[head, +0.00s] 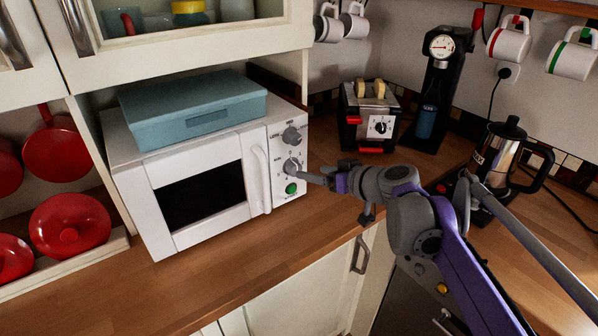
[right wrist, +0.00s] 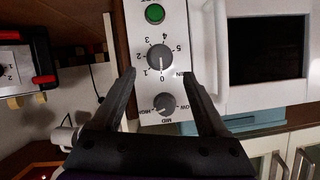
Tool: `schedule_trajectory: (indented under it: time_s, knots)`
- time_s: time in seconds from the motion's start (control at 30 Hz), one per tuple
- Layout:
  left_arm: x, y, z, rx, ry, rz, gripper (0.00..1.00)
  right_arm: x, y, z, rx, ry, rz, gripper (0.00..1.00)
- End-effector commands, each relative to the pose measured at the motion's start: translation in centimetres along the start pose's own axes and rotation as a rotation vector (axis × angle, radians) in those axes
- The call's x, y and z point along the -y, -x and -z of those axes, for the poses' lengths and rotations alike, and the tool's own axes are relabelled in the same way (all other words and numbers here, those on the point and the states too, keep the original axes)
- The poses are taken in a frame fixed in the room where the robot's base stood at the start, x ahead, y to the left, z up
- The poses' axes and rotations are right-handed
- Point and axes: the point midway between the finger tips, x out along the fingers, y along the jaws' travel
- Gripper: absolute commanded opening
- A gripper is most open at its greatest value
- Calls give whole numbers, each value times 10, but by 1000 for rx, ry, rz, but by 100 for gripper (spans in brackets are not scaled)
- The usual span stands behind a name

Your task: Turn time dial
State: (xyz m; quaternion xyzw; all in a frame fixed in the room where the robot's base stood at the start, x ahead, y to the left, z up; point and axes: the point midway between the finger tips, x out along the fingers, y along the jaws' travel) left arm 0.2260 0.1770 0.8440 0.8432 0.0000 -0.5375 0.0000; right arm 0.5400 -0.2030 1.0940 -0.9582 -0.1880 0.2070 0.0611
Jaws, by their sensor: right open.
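The time dial (right wrist: 159,58) is a grey knob with numbers 0 to 5 on the white microwave (head: 190,225). In the head view the dial (head: 291,166) sits between another grey knob (head: 291,136) above and a green button (head: 291,188) below. My right gripper (head: 303,176) is in front of the panel at dial height. In the right wrist view, which is turned upside down, my open right gripper (right wrist: 159,74) has one finger on each side of the dial's line, with its tips just short of the dial. No contact shows. My left gripper is not in view.
A blue box (head: 195,108) lies on the microwave. A toaster (head: 370,115), a black coffee machine (head: 432,90) and a moka pot (head: 500,160) stand to the right. The wooden counter (head: 240,240) in front of the microwave is clear.

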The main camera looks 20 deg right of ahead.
Motion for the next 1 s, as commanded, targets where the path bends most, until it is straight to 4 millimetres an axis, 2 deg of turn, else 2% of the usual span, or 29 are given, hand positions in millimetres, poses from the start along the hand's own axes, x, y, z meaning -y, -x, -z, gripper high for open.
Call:
schedule_trajectory:
  time_s: [0.1, 0.33, 0.5, 0.77, 0.8, 0.87, 1.0]
  knots:
    - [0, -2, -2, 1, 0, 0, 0, 1, -26, -1, 1, 1, 3, 76]
    - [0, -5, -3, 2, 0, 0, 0, 1, -62, -1, 1, 0, 2, 76]
    - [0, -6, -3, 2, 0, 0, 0, 0, -73, -1, 1, 0, 0, 76]
    - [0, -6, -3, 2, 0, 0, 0, 0, -74, -1, 1, 0, -1, 76]
    - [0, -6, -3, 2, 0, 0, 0, 0, -74, -1, 1, 0, -1, 75]
    - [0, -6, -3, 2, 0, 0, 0, 0, -74, -1, 1, 0, -1, 64]
    - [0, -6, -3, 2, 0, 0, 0, 0, -74, -1, 1, 0, 0, 39]
